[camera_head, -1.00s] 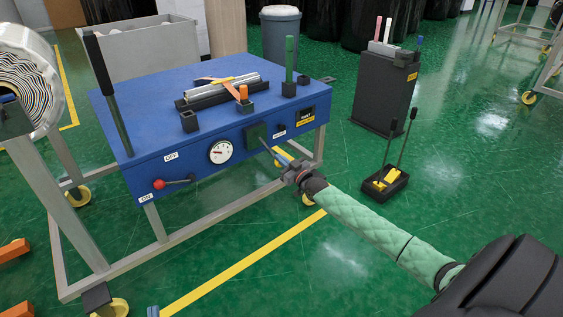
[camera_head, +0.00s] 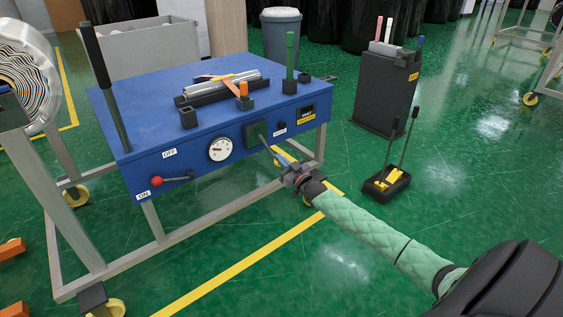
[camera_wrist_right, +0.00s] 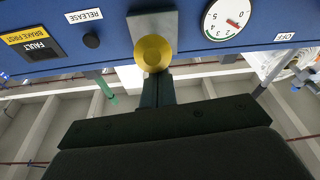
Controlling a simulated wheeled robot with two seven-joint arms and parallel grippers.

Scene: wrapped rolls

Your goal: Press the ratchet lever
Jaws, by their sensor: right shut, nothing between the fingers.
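A blue bench (camera_head: 160,110) has a front panel with a dark square plate (camera_head: 250,137). My right gripper (camera_head: 270,149) is shut and empty, its fingers pointing at this plate from the front. In the right wrist view the picture is upside down. There the shut fingers (camera_wrist_right: 157,88) reach to a round yellow knob (camera_wrist_right: 152,53) in front of the grey plate (camera_wrist_right: 166,22). I cannot tell whether they touch it. A long black lever (camera_head: 105,75) stands tilted at the bench's left end. Which part is the ratchet lever is not marked. My left gripper is not in view.
The panel also carries a red-knobbed handle (camera_head: 157,181), a round gauge (camera_head: 220,149) and a fault display (camera_head: 298,122). A green post (camera_head: 290,60) and a silver roll (camera_head: 235,82) are on top. A black tray with levers (camera_head: 386,184) stands on the floor at right.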

